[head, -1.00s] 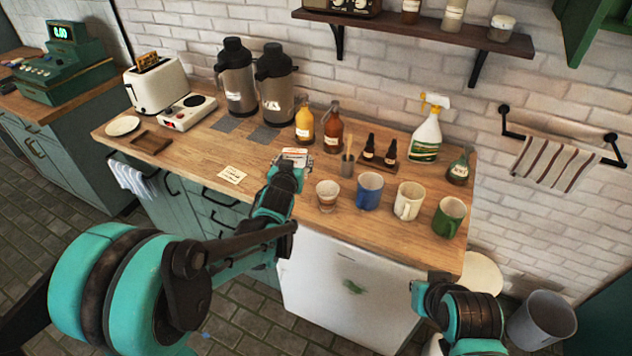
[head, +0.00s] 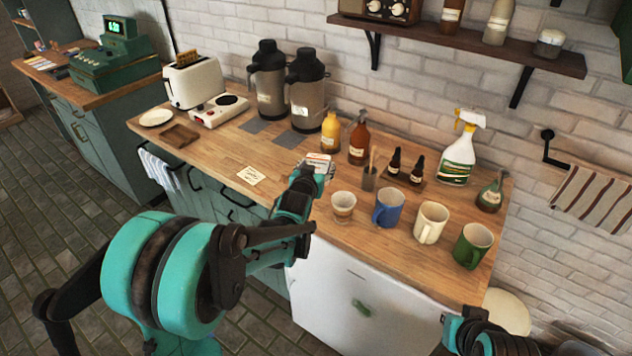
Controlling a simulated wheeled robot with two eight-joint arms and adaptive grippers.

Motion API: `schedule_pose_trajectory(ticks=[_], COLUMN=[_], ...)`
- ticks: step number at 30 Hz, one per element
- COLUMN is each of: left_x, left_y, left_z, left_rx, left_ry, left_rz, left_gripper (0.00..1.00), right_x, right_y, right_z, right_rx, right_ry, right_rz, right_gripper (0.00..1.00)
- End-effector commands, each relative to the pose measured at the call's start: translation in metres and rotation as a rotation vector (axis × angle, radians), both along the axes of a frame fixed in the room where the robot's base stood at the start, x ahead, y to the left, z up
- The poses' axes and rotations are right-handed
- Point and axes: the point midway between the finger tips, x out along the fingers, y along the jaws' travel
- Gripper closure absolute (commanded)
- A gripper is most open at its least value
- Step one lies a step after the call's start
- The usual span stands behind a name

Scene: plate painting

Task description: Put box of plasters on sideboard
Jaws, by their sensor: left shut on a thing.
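The box of plasters (head: 319,159) is a small white box with a red-orange marking. My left gripper (head: 312,168) is shut on it, over the front part of the wooden-topped counter (head: 222,168). The fingers hide part of the box, and I cannot tell whether it touches the top. Another teal cabinet with a wooden top (head: 72,88) stands at the left; I cannot tell which of the two is the sideboard. My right gripper (head: 458,322) is partly in view at the bottom right, and its jaws cannot be made out.
Several mugs, including a blue one (head: 387,207), stand right of the box. Syrup bottles (head: 358,142), flasks (head: 307,92) and a spray bottle (head: 457,158) stand behind. A note (head: 250,175) lies left. The register (head: 118,58) takes the left cabinet's far part; bare wood shows in front.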

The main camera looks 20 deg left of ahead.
Motion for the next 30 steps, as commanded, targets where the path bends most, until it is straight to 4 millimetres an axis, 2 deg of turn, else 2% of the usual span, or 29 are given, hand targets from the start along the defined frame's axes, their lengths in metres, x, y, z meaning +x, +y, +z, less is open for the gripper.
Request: schedule_pose_trajectory(ticks=[5, 9, 12, 22, 23, 24, 30], left_x=[0.000, 0.000, 0.000, -0.001, -0.001, -0.001, -0.001], left_y=[0.004, 0.003, 0.003, 0.003, 0.003, 0.003, 0.003], left_z=[-0.011, -0.034, -0.043, -0.045, -0.044, -0.044, -0.043], left_rx=[0.001, 0.001, 0.001, 0.001, 0.001, 0.001, 0.001], left_ry=[-0.001, -0.001, -0.001, 0.000, 0.000, 0.000, 0.000], left_rz=[0.000, 0.000, 0.000, 0.000, 0.000, 0.000, 0.000], left_gripper=[0.58, 0.58, 0.58, 0.58, 0.31, 0.20, 0.18], right_x=[0.000, 0.000, 0.000, 0.000, 0.000, 0.000, 0.000], right_y=[0.000, 0.000, 0.000, 0.000, 0.000, 0.000, 0.000], right_z=[-0.006, -0.018, -0.023, -0.024, -0.023, -0.022, -0.022], right_rx=[0.000, 0.000, 0.000, 0.000, 0.000, 0.000, 0.000], right_ry=[0.000, 0.000, 0.000, 0.000, 0.000, 0.000, 0.000], right_rz=[0.000, 0.000, 0.000, 0.000, 0.000, 0.000, 0.000], right_gripper=[1.00, 1.00, 1.00, 1.00, 1.00, 1.00, 1.00])
